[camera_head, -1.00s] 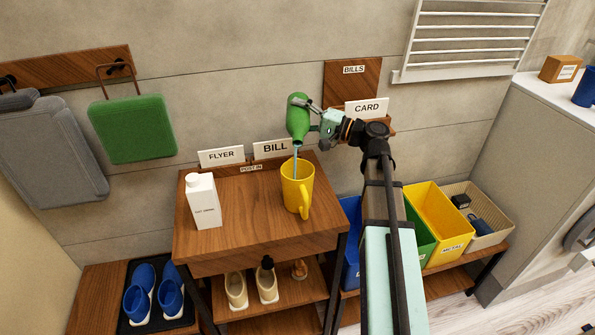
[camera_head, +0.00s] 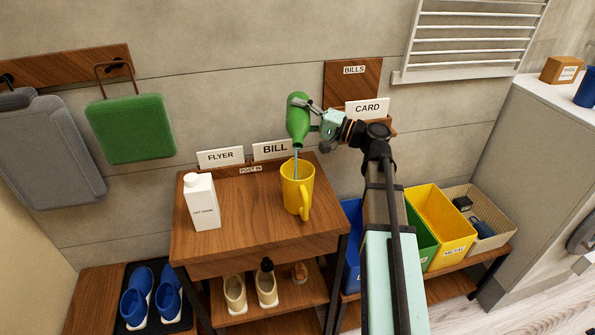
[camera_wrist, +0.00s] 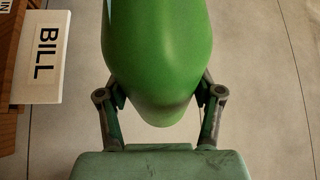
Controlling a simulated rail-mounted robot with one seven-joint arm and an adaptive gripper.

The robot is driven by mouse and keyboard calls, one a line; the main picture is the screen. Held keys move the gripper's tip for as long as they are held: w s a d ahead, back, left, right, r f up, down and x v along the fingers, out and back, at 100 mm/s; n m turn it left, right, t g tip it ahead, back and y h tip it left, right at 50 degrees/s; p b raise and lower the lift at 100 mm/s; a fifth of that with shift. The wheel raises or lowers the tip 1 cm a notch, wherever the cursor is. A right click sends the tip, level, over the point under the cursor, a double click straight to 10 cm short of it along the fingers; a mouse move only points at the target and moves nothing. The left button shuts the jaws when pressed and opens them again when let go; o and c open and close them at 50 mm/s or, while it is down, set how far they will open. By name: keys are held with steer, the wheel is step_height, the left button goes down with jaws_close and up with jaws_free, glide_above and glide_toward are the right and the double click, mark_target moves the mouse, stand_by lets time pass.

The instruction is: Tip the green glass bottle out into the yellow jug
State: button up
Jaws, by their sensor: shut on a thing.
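The green glass bottle (camera_head: 298,118) is tilted neck-down above the yellow jug (camera_head: 297,190). My gripper (camera_head: 316,120) is shut on the bottle's body; in the wrist view the bottle (camera_wrist: 158,60) fills the space between the two fingers (camera_wrist: 160,100). A thin bluish stream runs from the bottle's mouth down into the jug's opening. The jug stands upright on the wooden cabinet top (camera_head: 250,215), handle toward the camera. The bottle's mouth is above the jug and apart from it. The liquid level inside the jug cannot be seen.
A white carton (camera_head: 201,202) stands left of the jug. The FLYER (camera_head: 220,158) and BILL (camera_head: 272,149) cards stand at the cabinet's back edge, with a CARD sign (camera_head: 367,109) on the wall. A yellow bin (camera_head: 441,225) sits lower right. Cabinet top between carton and jug is clear.

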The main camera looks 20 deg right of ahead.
steer(key=shift+s+r+n+y+b, duration=0.1)
steer(key=shift+n+y+b, duration=0.25)
steer(key=shift+b, duration=0.5)
steer(key=shift+r+p, duration=0.35)
steer(key=shift+p, duration=0.6)
steer(key=shift+w+r+m+h+p, duration=0.2)
steer(key=shift+m+h+p, duration=0.3)
steer(key=shift+p, duration=0.7)
steer(key=m+p, duration=0.1)
steer(key=p, duration=0.3)
steer(key=shift+w+f+m+h, duration=0.15)
steer(key=shift+f+m+h, duration=0.1)
steer(key=shift+m, duration=0.1)
steer(key=shift+d+f+m, duration=0.1)
steer(key=shift+f+m, duration=0.15)
steer(key=shift+m, duration=0.05)
steer(key=shift+f, duration=0.35)
steer(key=shift+w, duration=0.1)
steer(key=m+p, duration=0.1)
steer(key=p, duration=0.3)
steer(key=shift+r+g, duration=0.1)
steer(key=shift+g, duration=0.2)
